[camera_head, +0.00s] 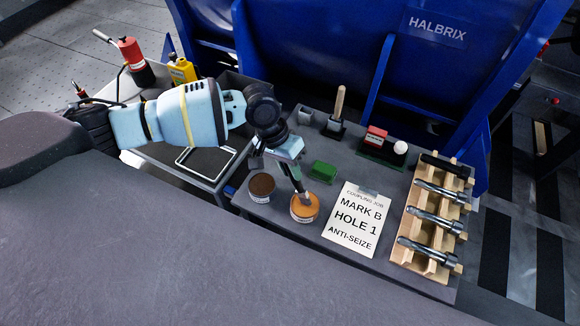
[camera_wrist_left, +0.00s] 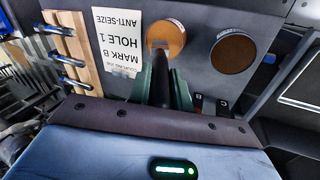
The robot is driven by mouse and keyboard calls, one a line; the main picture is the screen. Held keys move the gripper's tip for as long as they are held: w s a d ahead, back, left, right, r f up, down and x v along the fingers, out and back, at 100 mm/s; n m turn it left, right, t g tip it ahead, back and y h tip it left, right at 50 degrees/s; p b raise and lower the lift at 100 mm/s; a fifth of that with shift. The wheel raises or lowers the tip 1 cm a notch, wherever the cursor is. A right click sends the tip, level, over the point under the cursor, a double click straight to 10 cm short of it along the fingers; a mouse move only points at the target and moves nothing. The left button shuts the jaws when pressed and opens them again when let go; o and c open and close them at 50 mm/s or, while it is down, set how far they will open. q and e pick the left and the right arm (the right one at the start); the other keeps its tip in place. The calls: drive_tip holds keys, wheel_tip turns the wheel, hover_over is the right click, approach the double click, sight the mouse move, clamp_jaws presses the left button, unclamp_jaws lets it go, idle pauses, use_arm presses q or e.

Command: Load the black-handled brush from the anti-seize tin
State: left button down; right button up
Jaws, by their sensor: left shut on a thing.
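My left gripper (camera_head: 291,168) is shut on the black-handled brush (camera_head: 299,186), which points down at the orange-brown tin (camera_head: 293,215). In the left wrist view the brush's black handle (camera_wrist_left: 161,84) sits between the fingers, and its tip overlaps the copper-coloured contents of that tin (camera_wrist_left: 173,31). Whether the bristles touch the paste cannot be told. A tin with dark brown contents (camera_head: 261,186) stands beside it, to the left; it also shows in the left wrist view (camera_wrist_left: 233,54). Both tin labels are too small to read. My right gripper is not in view.
A job card (camera_head: 350,222) reads mark B, hole 1, anti-seize. A wooden rack (camera_head: 412,225) holds several metal bolts at the right. A blue HALBRIX machine (camera_head: 320,50) closes off the back.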

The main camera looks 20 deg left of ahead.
use_arm(q)
drive_tip(key=shift+s+f, duration=0.1)
drive_tip(key=shift+f, duration=0.05)
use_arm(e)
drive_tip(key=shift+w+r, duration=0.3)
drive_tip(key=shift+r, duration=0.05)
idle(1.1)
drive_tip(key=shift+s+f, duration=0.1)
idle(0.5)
